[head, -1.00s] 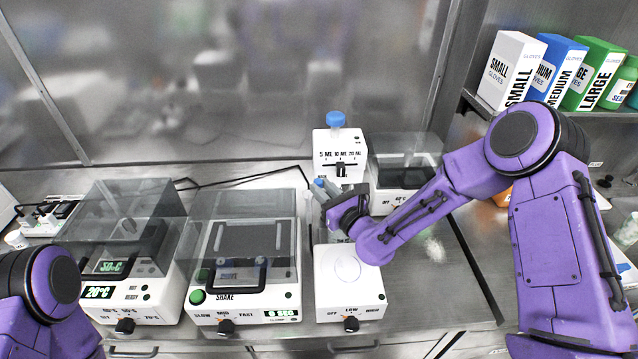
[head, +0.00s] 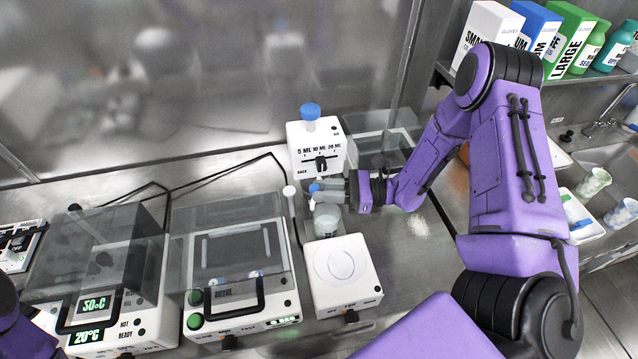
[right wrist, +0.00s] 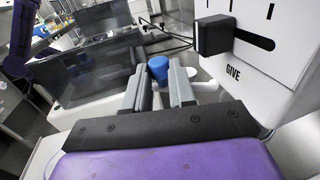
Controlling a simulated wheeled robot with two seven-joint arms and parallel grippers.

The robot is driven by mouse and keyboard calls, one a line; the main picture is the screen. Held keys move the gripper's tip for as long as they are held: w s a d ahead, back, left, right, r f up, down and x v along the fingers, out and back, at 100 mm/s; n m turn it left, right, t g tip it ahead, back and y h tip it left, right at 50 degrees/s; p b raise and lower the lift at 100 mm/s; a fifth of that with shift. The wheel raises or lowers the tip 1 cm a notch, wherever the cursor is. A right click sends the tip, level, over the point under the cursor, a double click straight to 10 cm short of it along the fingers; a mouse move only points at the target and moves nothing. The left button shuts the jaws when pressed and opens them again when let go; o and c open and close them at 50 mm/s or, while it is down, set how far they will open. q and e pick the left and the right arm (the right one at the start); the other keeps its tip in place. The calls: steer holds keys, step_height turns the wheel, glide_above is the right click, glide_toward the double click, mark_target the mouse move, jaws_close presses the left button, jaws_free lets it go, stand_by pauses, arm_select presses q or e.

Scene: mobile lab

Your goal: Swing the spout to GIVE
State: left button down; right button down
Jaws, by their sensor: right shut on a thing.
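The dispenser (head: 318,148) is a white box with a blue cap on top, a volume scale and a black slider. Its BACK lettering shows in the head view; the word GIVE shows on its face in the right wrist view (right wrist: 233,74). The blue-tipped spout (head: 314,187) is at the front of the dispenser, below the scale; its blue end also shows in the right wrist view (right wrist: 158,68), at the fingertips. My right gripper (head: 328,190) comes in from the right and is shut on the spout. The fingers hide most of the spout. My left gripper is out of view.
A clear vessel (head: 326,220) stands below my right gripper, behind a white hotplate (head: 343,270). A lidded shaker (head: 238,265) and a heater block (head: 90,275) stand further left. A lidded device (head: 382,145) is behind the arm.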

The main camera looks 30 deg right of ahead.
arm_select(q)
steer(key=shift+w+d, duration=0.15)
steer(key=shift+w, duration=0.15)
arm_select(e)
steer(key=shift+d+n+g+y, duration=0.2)
steer(key=shift+n+g+y, duration=0.1)
steer(key=shift+g, duration=0.1)
steer(key=c, duration=1.2)
jaws_free()
steer(key=shift+s, duration=0.1)
